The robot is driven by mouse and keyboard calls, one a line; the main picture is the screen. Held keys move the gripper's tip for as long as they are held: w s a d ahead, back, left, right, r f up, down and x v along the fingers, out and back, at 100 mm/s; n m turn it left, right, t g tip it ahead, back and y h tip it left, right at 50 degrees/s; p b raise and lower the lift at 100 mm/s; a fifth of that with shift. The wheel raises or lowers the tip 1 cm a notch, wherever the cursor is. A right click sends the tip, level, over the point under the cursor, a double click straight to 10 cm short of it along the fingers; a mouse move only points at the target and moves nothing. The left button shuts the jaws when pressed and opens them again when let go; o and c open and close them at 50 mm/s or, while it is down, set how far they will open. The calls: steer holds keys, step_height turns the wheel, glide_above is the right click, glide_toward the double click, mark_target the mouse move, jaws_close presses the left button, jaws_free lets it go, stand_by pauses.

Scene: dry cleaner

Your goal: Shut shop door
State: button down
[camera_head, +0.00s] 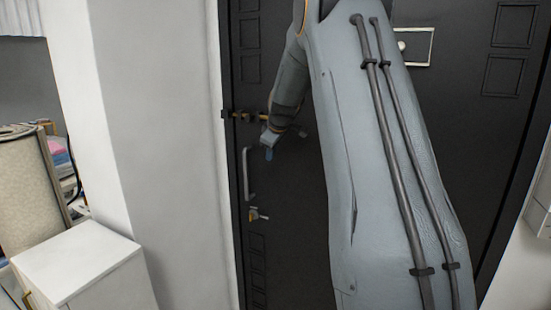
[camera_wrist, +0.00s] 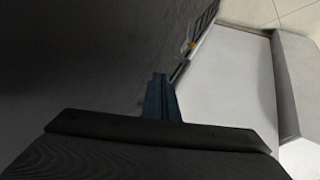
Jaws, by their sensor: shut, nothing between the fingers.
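The dark panelled shop door (camera_head: 290,210) fills the middle of the head view, partly hidden by my arm. Its left edge runs along the white wall, and no clear gap shows between them. I cannot tell whether it is latched. The door carries a grey pull handle (camera_head: 248,175), a brass bolt (camera_head: 245,116) above it and a lock with a key (camera_head: 258,214) below it. My gripper (camera_head: 268,153) is shut and empty, just right of the handle's top; contact with the door is unclear. In the wrist view, my gripper's fingers (camera_wrist: 160,97) are together before the dark door surface (camera_wrist: 80,60).
A white wall (camera_head: 160,110) stands left of the door. A white cabinet (camera_head: 80,262) and a beige roll (camera_head: 30,190) are at the lower left. A framed plate (camera_head: 415,46) is on the door's upper right. Pale floor tiles (camera_wrist: 270,12) show in the wrist view.

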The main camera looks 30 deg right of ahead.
steer(key=a+b+v, duration=0.1)
steer(key=b+v, duration=0.1)
steer(key=v, duration=0.6)
steer(key=shift+s, duration=0.15)
